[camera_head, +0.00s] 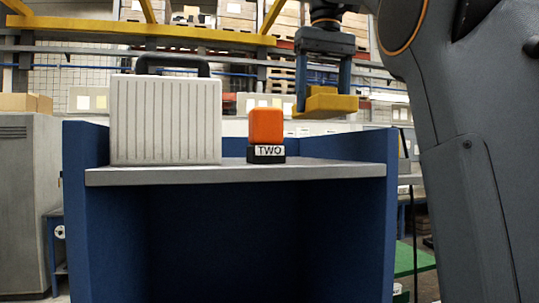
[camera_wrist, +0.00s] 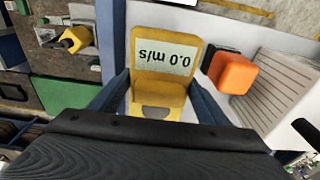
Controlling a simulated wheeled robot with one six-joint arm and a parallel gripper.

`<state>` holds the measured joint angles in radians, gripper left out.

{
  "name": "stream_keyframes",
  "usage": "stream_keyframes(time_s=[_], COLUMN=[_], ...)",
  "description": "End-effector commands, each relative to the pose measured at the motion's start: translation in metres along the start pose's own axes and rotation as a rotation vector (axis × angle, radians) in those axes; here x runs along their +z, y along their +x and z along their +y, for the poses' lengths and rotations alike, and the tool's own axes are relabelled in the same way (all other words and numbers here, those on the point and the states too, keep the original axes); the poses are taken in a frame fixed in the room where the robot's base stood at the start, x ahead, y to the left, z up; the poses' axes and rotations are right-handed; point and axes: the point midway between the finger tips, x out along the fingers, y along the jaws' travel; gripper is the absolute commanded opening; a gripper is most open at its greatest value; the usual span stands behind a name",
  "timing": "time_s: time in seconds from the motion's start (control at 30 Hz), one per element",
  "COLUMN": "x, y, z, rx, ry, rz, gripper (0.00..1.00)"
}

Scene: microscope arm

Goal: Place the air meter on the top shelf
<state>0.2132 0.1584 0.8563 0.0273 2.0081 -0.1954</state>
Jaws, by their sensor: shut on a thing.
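The air meter (camera_head: 328,103) is a yellow device held in my gripper (camera_head: 323,95), above the right part of the shelf. In the wrist view the air meter (camera_wrist: 166,75) shows a pale display reading "0.0 m/s", upside down, between the two blue fingers of my gripper (camera_wrist: 160,92). The top shelf (camera_head: 200,176) is a grey board on a blue cabinet (camera_head: 225,240). In the head view the air meter is clear of the shelf surface, with a gap under it.
An orange block (camera_head: 266,125) on a black base labelled "TWO" (camera_head: 268,151) stands mid-shelf. A ribbed light-grey case (camera_head: 165,120) with a dark handle fills the left. The shelf's right part is bare. A green surface (camera_wrist: 65,103) lies beyond the cabinet in the wrist view.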

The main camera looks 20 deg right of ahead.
Motion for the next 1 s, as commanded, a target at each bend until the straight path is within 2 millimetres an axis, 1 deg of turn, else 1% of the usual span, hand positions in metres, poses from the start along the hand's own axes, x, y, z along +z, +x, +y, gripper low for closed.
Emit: stream_keyframes(time_s=[0.07, 0.2, 0.4, 0.57, 0.83, 1.0], x=[0.002, 0.005, 0.008, 0.008, 0.012, 0.013], y=[0.006, 0.03, 0.053, 0.062, 0.091, 0.098], z=[0.001, 0.001, 0.0, 0.0, -0.001, -0.001], rx=[0.0, 0.0, 0.0, 0.0, 0.0, 0.0], ry=[0.002, 0.003, 0.002, 0.0, -0.001, -0.001], rz=[-0.001, -0.002, -0.002, 0.0, -0.001, 0.0], gripper=[0.41, 0.41, 0.41, 0.41, 0.41, 0.41])
